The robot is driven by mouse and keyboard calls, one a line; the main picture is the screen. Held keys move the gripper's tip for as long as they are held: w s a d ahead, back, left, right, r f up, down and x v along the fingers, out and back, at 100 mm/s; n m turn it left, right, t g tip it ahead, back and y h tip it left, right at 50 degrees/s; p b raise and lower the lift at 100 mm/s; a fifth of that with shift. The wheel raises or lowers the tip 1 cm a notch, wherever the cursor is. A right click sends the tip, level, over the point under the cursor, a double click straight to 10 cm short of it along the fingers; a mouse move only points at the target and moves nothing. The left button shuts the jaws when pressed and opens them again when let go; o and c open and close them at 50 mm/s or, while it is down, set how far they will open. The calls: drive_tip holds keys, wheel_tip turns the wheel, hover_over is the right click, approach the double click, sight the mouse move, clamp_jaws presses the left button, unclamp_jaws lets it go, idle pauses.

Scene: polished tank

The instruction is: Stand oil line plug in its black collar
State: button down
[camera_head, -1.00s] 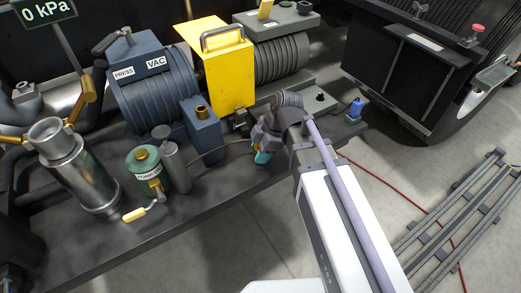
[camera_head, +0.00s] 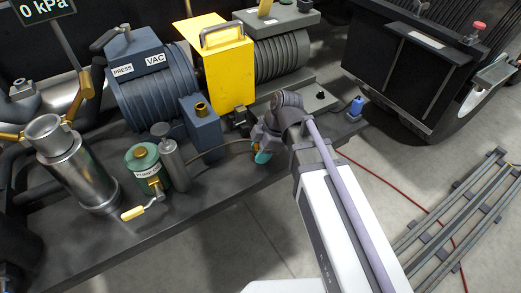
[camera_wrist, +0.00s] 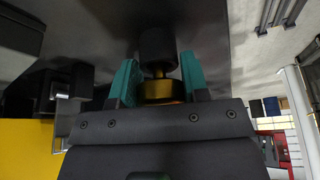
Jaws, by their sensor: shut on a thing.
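My gripper (camera_wrist: 158,80) has teal fingers on either side of a brass piece (camera_wrist: 162,92), which I take to be the oil line plug, and is shut on it. A black cylinder (camera_wrist: 157,42) lies in line just past the brass piece; I cannot tell whether it is part of the plug or the black collar. In the head view my gripper (camera_head: 263,156) is low over the front edge of the dark deck, right of the thin brown line, with a teal fingertip showing.
The yellow box (camera_head: 226,75) stands behind my gripper, with a small black fitting (camera_head: 240,120) at its foot. A green can (camera_head: 146,166) and grey cylinder (camera_head: 172,165) stand left. A blue bottle (camera_head: 357,107) is at right. Bare deck (camera_head: 205,185) lies between.

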drive_tip(key=shift+f, duration=0.2)
unclamp_jaws()
idle(0.6)
